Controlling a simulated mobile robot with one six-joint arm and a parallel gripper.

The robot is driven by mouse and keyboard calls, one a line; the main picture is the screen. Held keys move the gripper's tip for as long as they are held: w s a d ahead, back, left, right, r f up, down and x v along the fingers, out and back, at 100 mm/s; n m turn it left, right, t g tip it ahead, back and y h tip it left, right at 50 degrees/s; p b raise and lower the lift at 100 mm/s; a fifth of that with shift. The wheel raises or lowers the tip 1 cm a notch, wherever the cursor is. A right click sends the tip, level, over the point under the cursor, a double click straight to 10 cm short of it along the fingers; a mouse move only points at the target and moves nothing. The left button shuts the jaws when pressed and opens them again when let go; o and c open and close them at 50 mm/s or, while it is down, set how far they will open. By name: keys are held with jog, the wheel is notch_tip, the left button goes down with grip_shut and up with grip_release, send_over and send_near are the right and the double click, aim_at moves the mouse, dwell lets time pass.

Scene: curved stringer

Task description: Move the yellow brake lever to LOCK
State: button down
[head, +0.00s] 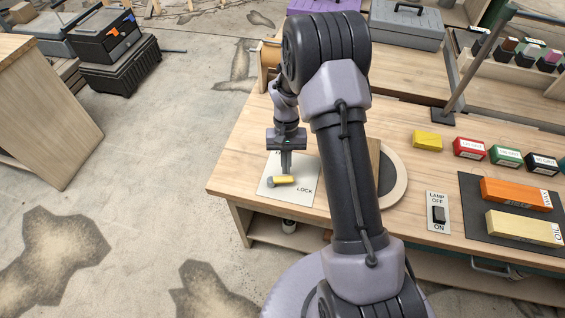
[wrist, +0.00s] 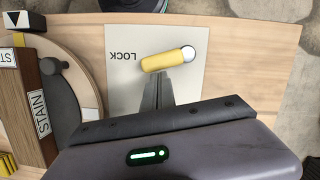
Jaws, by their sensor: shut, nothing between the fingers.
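The yellow brake lever (head: 284,180) lies over a white plate (head: 298,204) at the table's left end. Its grey round end is on the left in the head view, and its yellow handle points right, toward the printed word LOCK (head: 304,189). In the wrist view the lever (wrist: 166,60) is slightly tilted, its free end close to the upside-down LOCK (wrist: 123,56). My gripper (head: 286,172) is shut and empty, pointing down beside the handle. Its fingertips (wrist: 157,78) are right at the handle's side; I cannot tell if they touch. The plate's far part is partly hidden by my gripper.
A round wooden disc (head: 399,190) stands right of the plate, partly behind my arm. Further right are a lamp switch (head: 438,214), several coloured boxes (head: 470,148) and a dark mat (head: 480,236) with blocks. Floor lies open beyond the table's left edge.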

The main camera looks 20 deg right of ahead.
jog(key=shift+s+d+m+y+b, duration=0.1)
jog(key=shift+s+m+y+b, duration=0.1)
jog(key=shift+s+m, duration=0.45)
jog(key=shift+s+m+y+b, duration=0.1)
jog(key=shift+s+m+y, duration=0.1)
jog(key=shift+m, duration=0.85)
